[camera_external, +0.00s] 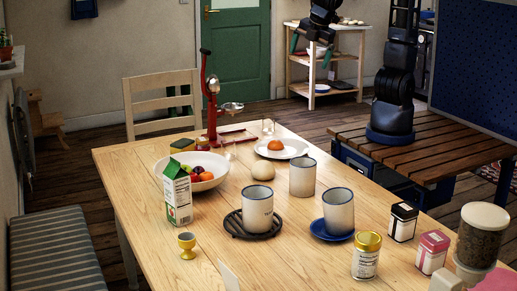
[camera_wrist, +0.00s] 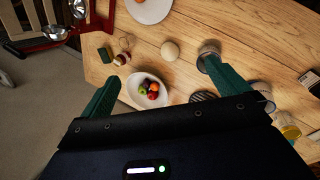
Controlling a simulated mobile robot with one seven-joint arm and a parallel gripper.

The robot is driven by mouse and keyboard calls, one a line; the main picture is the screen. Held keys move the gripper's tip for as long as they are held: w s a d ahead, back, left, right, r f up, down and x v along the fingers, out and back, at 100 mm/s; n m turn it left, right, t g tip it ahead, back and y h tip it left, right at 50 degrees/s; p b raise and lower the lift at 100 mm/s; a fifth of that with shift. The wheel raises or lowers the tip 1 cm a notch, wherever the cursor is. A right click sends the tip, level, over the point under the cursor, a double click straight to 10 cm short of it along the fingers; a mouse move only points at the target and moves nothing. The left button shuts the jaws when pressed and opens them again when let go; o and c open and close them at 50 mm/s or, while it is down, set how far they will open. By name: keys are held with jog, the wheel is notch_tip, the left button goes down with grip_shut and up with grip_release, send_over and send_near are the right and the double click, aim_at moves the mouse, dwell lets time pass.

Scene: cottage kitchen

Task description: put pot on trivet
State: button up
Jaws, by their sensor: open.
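Three similar white vessels with dark blue rims stand upright on the table; I cannot tell which is the pot. One vessel (camera_external: 257,207) is on the dark round trivet (camera_external: 236,226). Another vessel (camera_external: 303,176) stands on bare wood behind it, and a third vessel (camera_external: 338,207) is on a blue saucer (camera_external: 318,231). My gripper (camera_external: 311,54) is open and empty, high above the far side of the table, apart from everything. In the wrist view its green fingers (camera_wrist: 160,66) are spread wide, and the right one partly hides the trivet (camera_wrist: 203,97) and vessels.
A fruit bowl (camera_external: 210,181), a milk carton (camera_external: 177,194), a bun (camera_external: 262,168) and a plate with an orange (camera_external: 293,151) crowd the table's middle. A yellow egg cup (camera_external: 187,245), a gold-lidded jar (camera_external: 366,258) and tins (camera_external: 403,222) stand nearer. A red lever device (camera_external: 211,100) rises behind.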

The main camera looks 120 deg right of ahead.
jog(key=s+r+m+t+y, duration=0.1)
jog(key=s+m+t+y, duration=0.1)
jog(key=s, duration=0.6)
jog(key=s+r+m+t+y, duration=0.1)
jog(key=s+m+y, duration=0.1)
jog(key=s+m, duration=0.2)
jog(key=s, duration=0.3)
jog(key=shift+s+d+r+t, duration=0.25)
jog(key=shift+s+d+t, duration=0.05)
jog(key=shift+s+t, duration=0.1)
dwell(3.7)
